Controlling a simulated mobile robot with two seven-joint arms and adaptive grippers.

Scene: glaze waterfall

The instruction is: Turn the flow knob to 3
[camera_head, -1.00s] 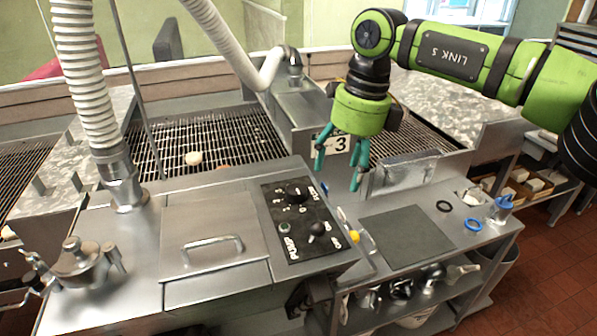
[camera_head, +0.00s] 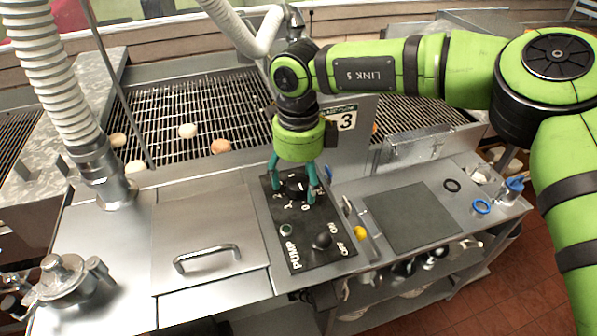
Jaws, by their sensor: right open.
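The flow knob (camera_head: 294,187) is a black round knob at the far end of the black control panel (camera_head: 297,252). My right gripper (camera_head: 293,190) is open above it, pointing down, with one teal finger to each side of the knob. I cannot tell whether the fingers touch it. The gripper and its fingers hide part of the dial, so the knob's setting and most numbers cannot be read. The pump knob (camera_head: 322,241) and a small green-tinted button (camera_head: 286,230) sit nearer on the same panel. My left gripper is not in view.
A handled metal lid (camera_head: 207,232) lies left of the panel. A sign reading 3 (camera_head: 347,121) stands behind the gripper. A conveyor grid (camera_head: 205,112) carries several round pieces. A dark mat (camera_head: 408,217) and blue ring (camera_head: 481,206) lie to the right.

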